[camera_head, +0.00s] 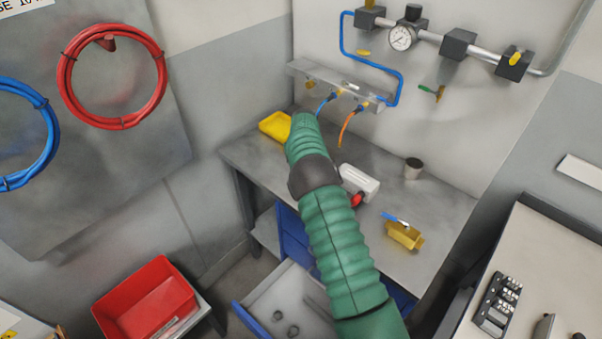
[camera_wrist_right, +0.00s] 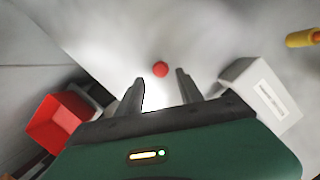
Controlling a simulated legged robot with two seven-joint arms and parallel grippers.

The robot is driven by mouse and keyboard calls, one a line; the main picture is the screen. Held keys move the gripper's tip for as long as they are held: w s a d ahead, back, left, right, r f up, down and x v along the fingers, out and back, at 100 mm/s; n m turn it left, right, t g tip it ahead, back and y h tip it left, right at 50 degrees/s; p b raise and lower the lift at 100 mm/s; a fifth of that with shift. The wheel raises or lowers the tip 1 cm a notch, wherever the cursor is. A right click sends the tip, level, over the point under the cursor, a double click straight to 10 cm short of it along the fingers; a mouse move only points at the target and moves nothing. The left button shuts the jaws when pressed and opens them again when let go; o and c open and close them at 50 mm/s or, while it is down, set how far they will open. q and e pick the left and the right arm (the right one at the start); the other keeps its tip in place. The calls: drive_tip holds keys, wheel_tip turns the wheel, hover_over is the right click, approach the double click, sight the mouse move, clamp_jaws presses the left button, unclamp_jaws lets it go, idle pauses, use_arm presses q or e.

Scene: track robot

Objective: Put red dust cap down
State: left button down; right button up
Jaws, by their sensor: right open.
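The red dust cap (camera_wrist_right: 160,69) shows as a small round red piece in the right wrist view, against the pale bench top, just beyond and between the fingertips. My right gripper (camera_wrist_right: 160,79) is open, with a finger on each side and a clear gap to the cap. I cannot tell how high the cap is above the bench. In the head view my green right arm reaches over the grey workbench (camera_head: 400,260) and hides its gripper. A red piece (camera_head: 357,200) shows beside the arm there; I cannot tell whether it is the cap. My left gripper is not in view.
A white box-like device (camera_head: 360,183) lies beside the arm. An open drawer (camera_head: 285,300) and red bin (camera_head: 145,300) are below.

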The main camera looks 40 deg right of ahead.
drive_tip(key=v, duration=0.7)
drive_tip(key=s+a+n+y, duration=0.1)
drive_tip(key=s+a+n, duration=0.4)
drive_tip(key=a+n, duration=0.55)
drive_tip(key=s+a+n+y, duration=0.1)
drive_tip(key=s+a+n, duration=0.3)
drive_tip(key=a+n, duration=0.6)
drive_tip(key=s+a+f+n, duration=0.2)
drive_tip(key=s+a+n, duration=1.1)
drive_tip(key=n, duration=0.8)
drive_tip(key=s, duration=0.3)
drive_tip(key=shift+b, duration=0.35)
drive_tip(key=shift+a, duration=0.15)
